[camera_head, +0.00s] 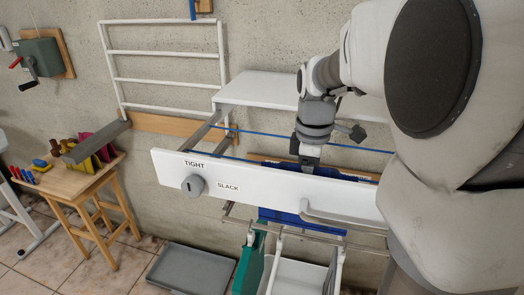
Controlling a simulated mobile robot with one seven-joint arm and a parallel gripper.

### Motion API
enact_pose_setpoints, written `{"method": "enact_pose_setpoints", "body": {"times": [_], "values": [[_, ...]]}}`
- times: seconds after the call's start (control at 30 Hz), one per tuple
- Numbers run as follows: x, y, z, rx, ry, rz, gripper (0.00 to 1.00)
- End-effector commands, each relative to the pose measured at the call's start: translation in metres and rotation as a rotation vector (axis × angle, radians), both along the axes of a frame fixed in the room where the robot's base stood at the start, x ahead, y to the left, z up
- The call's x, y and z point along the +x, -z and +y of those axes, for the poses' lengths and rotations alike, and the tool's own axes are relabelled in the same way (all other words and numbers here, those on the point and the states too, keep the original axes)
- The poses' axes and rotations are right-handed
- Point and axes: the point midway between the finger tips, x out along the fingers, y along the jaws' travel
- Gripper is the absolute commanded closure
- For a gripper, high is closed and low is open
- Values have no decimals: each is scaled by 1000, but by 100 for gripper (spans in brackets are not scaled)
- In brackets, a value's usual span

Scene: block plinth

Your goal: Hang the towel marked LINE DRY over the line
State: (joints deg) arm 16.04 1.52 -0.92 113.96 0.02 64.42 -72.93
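The blue line (262,134) runs across behind the white panel and passes behind my gripper. My gripper (308,168) points down at the panel's top edge. Its fingertips are small and partly hidden, so I cannot tell whether it is open or shut, or whether it holds anything. A blue piece (300,219), perhaps cloth, shows below the panel, among grey rails. A green item (249,265) hangs lower down. No LINE DRY mark is readable, so I cannot tell which thing is that towel.
A white shelf (262,88) is behind. A wooden stool (88,186) with small items stands left. A grey tray (190,270) lies on the floor.

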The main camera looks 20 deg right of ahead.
Motion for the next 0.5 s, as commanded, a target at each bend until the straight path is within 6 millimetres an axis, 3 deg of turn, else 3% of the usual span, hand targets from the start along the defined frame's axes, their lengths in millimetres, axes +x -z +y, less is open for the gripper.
{"method": "enact_pose_setpoints", "body": {"times": [0.27,0.3,0.5], "values": [[0,2,0,0,0,0,100],[0,2,0,0,0,0,32],[0,2,0,0,0,0,0]]}}
